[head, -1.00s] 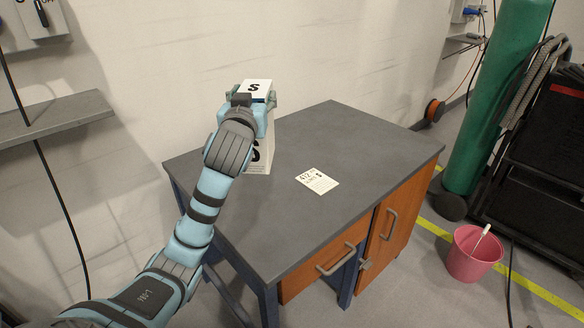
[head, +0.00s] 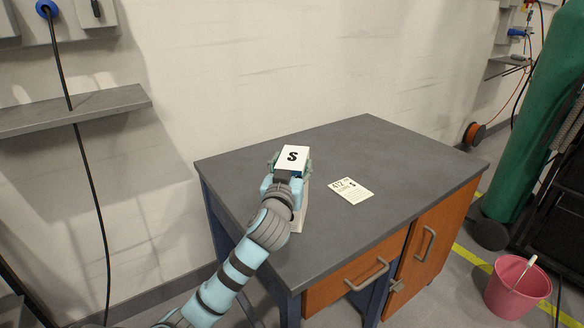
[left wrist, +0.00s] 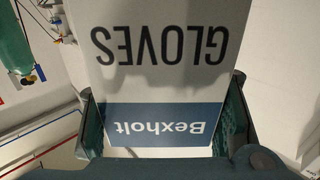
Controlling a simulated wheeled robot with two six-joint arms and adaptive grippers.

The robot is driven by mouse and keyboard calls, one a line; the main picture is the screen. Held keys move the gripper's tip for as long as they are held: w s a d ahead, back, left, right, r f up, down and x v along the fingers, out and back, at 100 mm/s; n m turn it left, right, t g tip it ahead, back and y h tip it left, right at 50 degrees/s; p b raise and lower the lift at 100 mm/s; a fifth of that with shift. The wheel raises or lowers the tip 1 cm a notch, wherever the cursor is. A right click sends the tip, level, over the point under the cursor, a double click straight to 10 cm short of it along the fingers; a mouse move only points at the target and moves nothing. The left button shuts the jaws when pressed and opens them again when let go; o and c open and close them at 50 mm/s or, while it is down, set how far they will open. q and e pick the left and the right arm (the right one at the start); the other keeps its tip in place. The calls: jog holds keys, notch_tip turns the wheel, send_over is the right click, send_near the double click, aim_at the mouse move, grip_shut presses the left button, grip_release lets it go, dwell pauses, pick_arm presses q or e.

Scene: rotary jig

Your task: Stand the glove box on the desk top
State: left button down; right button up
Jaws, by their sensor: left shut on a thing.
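The glove box (head: 292,157) is white with a black S on its top end. It is upright over the left part of the grey desk top (head: 370,145). My left gripper (head: 290,170) is shut on its upper part, a finger on each side. In the left wrist view the box (left wrist: 155,85) fills the space between the fingers (left wrist: 165,120). Its GLOVES lettering and blue Bexholt band appear upside down there. My arm hides much of the lower box, so I cannot tell whether it touches the desk. My right gripper is not in view.
A white printed card (head: 350,190) marked 412 and S lies flat on the desk, right of the box. The rest of the top is clear. A pink bucket (head: 516,290) stands on the floor at right. A grey wall shelf (head: 75,110) is at left.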

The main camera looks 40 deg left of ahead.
pick_arm(q)
jog(key=c, duration=0.6)
grip_release()
jog(key=p+v, duration=0.2)
jog(key=v, duration=1)
